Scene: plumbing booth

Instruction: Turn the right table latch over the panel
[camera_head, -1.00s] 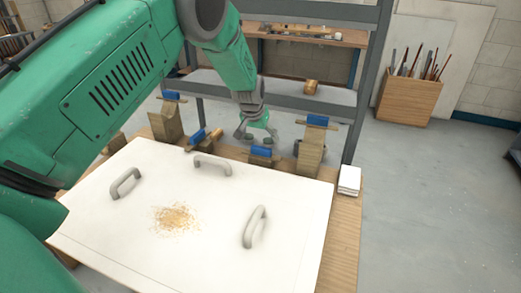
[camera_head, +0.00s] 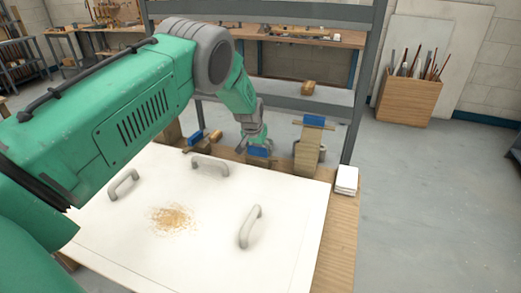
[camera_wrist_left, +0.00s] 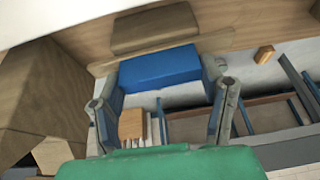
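The white panel (camera_head: 190,235) lies flat on the wooden table (camera_head: 342,235), with three grey handles on it. The right table latch, with a blue block (camera_head: 260,151) on wood, sits at the panel's far edge, partly hidden by my gripper. My left gripper (camera_head: 257,140) is above it, pointing down. In the left wrist view, the blue block (camera_wrist_left: 160,68) shows between the two spread fingers (camera_wrist_left: 163,108); I cannot tell whether they touch it. A wooden bar (camera_wrist_left: 155,30) lies beside the block. My right gripper is not in view.
Another blue-topped latch (camera_head: 196,137) sits to the left on the far edge. A wooden post (camera_head: 308,150) with a blue-topped latch (camera_head: 314,121) stands to the right. White blocks (camera_head: 346,179) are at the table's right edge. Sawdust (camera_head: 172,218) lies on the panel.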

